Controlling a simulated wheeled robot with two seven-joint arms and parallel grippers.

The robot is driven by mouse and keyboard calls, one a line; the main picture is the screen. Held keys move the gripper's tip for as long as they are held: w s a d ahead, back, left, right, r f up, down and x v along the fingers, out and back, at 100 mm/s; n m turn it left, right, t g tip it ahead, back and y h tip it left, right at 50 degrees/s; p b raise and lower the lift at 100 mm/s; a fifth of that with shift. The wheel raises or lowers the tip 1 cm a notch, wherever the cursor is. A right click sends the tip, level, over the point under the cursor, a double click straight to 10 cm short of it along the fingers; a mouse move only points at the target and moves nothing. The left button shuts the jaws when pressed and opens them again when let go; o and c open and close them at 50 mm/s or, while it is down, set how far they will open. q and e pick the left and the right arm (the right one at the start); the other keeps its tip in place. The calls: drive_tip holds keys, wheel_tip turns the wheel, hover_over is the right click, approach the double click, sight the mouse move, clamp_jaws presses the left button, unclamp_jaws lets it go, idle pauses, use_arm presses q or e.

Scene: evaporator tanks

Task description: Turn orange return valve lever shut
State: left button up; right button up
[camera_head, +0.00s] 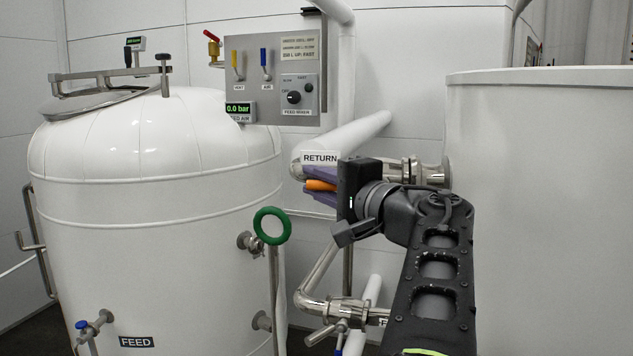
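The orange return valve lever (320,185) shows just below the RETURN label (320,158) on the pipework between the tanks. The black gripper body hides the rest of the lever and the valve body.
The white feed tank (150,215) with a green handwheel (271,226) stands at left. A control panel (275,75) hangs above. Steel pipework (318,275) runs below the gripper. A large white tank (545,200) stands close at right.

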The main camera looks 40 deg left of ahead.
use_arm(q)
clamp_jaws()
idle(1.0)
